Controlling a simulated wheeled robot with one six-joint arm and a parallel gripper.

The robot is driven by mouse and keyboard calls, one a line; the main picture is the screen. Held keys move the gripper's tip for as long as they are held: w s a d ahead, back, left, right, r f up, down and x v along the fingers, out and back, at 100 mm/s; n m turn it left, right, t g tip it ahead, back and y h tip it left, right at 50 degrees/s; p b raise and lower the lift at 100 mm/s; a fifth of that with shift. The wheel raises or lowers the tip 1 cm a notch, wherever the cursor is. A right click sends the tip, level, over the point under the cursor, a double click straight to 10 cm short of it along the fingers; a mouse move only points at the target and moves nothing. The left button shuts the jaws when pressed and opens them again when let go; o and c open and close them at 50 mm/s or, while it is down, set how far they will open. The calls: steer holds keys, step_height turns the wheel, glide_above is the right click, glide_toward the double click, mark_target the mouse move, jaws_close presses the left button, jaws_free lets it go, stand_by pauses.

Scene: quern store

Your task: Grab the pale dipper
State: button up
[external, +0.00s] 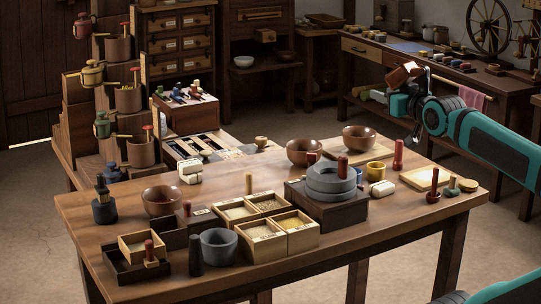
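I cannot pick out the pale dipper with certainty. Another pale yellow handle (122,136) sticks out sideways by a brown pot (141,152) on the left stand. My gripper (412,90) is raised at the upper right, above the table's far right side and well away from both handles. A brown piece with a pale face (404,72) shows at its tip. I cannot tell whether it is held, or how the fingers stand.
The stepped stand (77,129) with hanging pots is at the left. A workbench (363,51) runs along the back right.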

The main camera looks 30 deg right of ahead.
steer(key=shift+o, duration=0.4)
steer(key=n+g+y, duration=0.3)
steer(key=n+g, duration=0.6)
steer(key=g, duration=0.5)
glide_above(247, 191)
steer(key=s+d, duration=0.4)
steer(key=d, duration=0.1)
step_height(247, 191, down, 17)
steer(key=x, duration=1.1)
steer(key=shift+s+a+f, duration=0.15)
steer(key=shift+a+f, duration=0.15)
steer(key=shift+w+x, duration=0.2)
steer(key=shift+x, duration=2.6)
jaws_close()
